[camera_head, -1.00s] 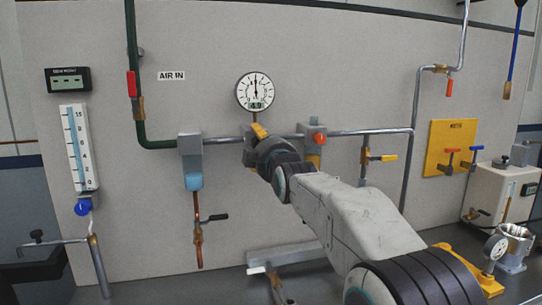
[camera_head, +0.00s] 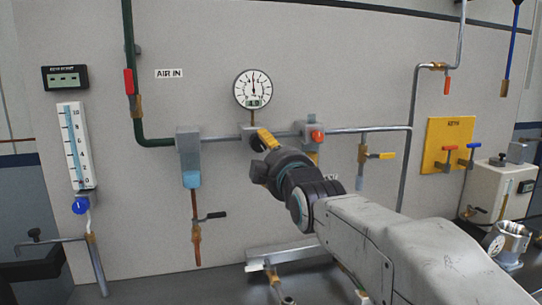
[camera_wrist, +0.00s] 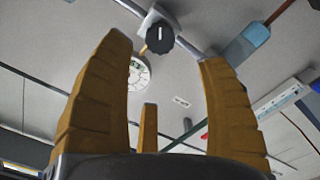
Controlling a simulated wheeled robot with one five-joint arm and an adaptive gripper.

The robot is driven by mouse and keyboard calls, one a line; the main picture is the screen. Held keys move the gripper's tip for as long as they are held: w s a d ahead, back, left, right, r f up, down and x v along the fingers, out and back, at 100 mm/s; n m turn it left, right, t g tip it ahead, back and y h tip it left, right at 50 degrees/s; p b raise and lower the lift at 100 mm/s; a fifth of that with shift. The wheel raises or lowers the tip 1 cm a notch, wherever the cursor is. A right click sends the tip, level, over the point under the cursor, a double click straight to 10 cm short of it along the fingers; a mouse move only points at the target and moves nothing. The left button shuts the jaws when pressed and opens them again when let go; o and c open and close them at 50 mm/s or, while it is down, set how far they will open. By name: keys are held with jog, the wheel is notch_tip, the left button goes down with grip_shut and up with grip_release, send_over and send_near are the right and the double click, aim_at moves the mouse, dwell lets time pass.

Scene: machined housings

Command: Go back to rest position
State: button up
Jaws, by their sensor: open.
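My gripper (camera_head: 268,138) is in front of the wall panel, just below the round dial gauge (camera_head: 253,89). Its own wrist and arm hide most of it in the head view, where one yellow finger shows. In the wrist view my gripper (camera_wrist: 165,52) has its yellow-brown fingers spread wide, with nothing between them. Beyond the fingers there are a black knob (camera_wrist: 160,37) and the white dial gauge (camera_wrist: 139,74), apart from the fingertips. My arm stretches in from the lower right.
Near my gripper are a pipe regulator with a red knob (camera_head: 317,136), a yellow-handled valve (camera_head: 381,156) and a grey-blue filter unit (camera_head: 190,158). A yellow plate (camera_head: 449,145) with valves and a white box (camera_head: 496,188) stand right. A metal bracket (camera_head: 285,255) lies below.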

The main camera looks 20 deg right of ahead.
jog(key=s+f+m+g, duration=0.4)
jog(key=s+f+g, duration=0.1)
jog(key=f, duration=0.6)
jog(key=s+f+m+g, duration=0.4)
jog(key=s+f+g, duration=0.1)
jog(key=f, duration=0.7)
jog(key=s+f+m+g+p, duration=0.1)
jog(key=s+f+g, duration=0.15)
jog(key=s, duration=0.45)
jog(key=s+f+m+g, duration=0.1)
jog(key=s+f+g, duration=0.1)
jog(key=s+f, duration=0.35)
jog(key=s+r+p, duration=0.4)
jog(key=s+r, duration=0.1)
jog(key=s, duration=0.5)
jog(key=shift+p, duration=0.35)
jog(key=shift+c, duration=0.4)
